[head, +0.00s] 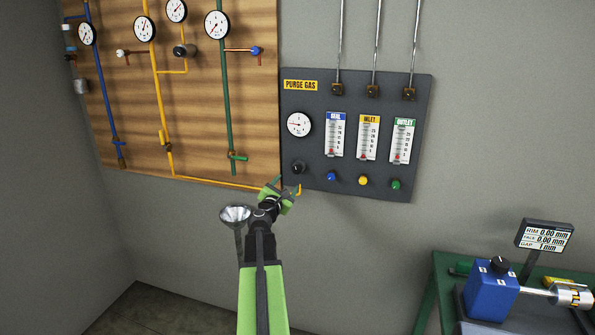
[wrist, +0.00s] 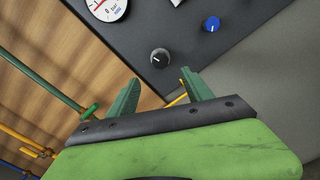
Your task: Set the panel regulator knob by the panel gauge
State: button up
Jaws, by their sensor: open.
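The black panel regulator knob (head: 299,168) sits at the lower left of the dark purge gas panel (head: 350,187), below the panel gauge (head: 299,124). The gauge is white and round. In the wrist view the knob (wrist: 160,58) shows a white pointer mark, and the gauge (wrist: 106,5) is cut off by the top edge. My gripper (head: 283,188) is near the panel's lower left corner, below and left of the knob. In the wrist view its two green fingers (wrist: 161,88) are apart with nothing between them. The knob lies beyond the fingertips, not touching them.
Blue (head: 331,176), yellow (head: 363,181) and green (head: 396,184) knobs sit right of the regulator knob under three flow meters. A wooden board (head: 190,100) with pipes and gauges is at left. A green bench (head: 440,268) stands lower right.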

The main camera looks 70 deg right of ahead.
aim_at(297, 170)
jog(key=d, duration=0.9)
jog(key=w+d, duration=0.1)
jog(key=d, duration=0.4)
jog(key=shift+d, duration=0.35)
jog(key=shift+c, duration=0.2)
jog(key=c, duration=1.2)
jog(key=shift+a, duration=0.4)
grip_shut()
jog(key=shift+d, duration=0.25)
